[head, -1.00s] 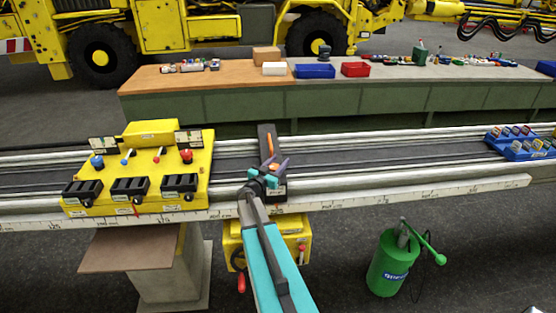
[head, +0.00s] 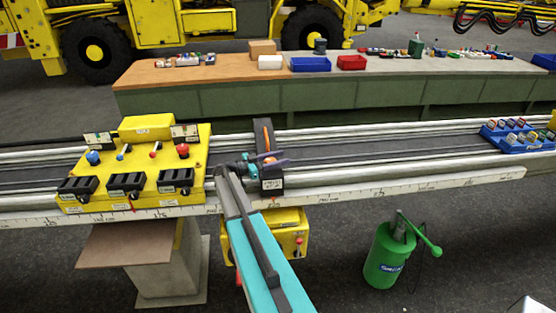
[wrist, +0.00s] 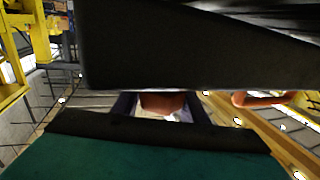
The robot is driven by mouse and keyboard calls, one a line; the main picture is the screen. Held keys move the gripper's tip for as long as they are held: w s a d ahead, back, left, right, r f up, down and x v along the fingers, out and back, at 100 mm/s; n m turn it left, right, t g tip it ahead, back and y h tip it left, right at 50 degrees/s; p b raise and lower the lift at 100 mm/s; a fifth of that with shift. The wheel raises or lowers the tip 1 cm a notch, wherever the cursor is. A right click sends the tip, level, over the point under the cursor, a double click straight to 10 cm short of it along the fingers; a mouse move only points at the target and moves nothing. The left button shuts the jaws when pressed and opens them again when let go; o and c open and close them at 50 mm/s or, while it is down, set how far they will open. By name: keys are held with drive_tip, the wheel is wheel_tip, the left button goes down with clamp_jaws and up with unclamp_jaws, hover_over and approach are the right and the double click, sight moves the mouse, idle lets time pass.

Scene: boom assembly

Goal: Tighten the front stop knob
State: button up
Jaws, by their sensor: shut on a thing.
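A dark stop block (head: 265,131) with an orange part on top lies across the rail, right of the yellow control carriage. My gripper (head: 262,164) is at the near end of this block, above a small white label. In the wrist view, my gripper (wrist: 162,112) is shut on a reddish-orange knob (wrist: 163,102), which shows between the two dark fingers. A large dark surface covers the upper part of that view and hides most of the knob. How tight the knob is cannot be seen.
The yellow carriage (head: 150,165) with levers stands left on the rail. A blue holder (head: 517,138) sits at the rail's right end. A ruler strip (head: 400,188) runs along the front edge. A green pump can (head: 386,258) stands on the floor. A bench lies behind.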

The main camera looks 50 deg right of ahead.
drive_tip(key=m+g+y, duration=0.1)
drive_tip(key=m+g+y+b, duration=0.1)
drive_tip(key=g, duration=0.1)
drive_tip(key=m+g+y+b, duration=0.1)
drive_tip(key=shift+s+a+f+m+g, duration=0.1)
drive_tip(key=shift+s+a+m+g, duration=0.15)
drive_tip(key=shift+m+g, duration=0.15)
drive_tip(key=shift+s+a+m+g+y+b, duration=0.2)
drive_tip(key=shift+s+m+g+y+b, duration=0.05)
drive_tip(key=shift+m+g+y+b, duration=0.4)
drive_tip(key=shift+s+a+m+g+y+b, duration=0.2)
drive_tip(key=shift+m+g+y+b, duration=0.25)
drive_tip(key=shift+g+y+b, duration=0.25)
drive_tip(key=o, duration=1)
drive_tip(key=shift+o, duration=0.4)
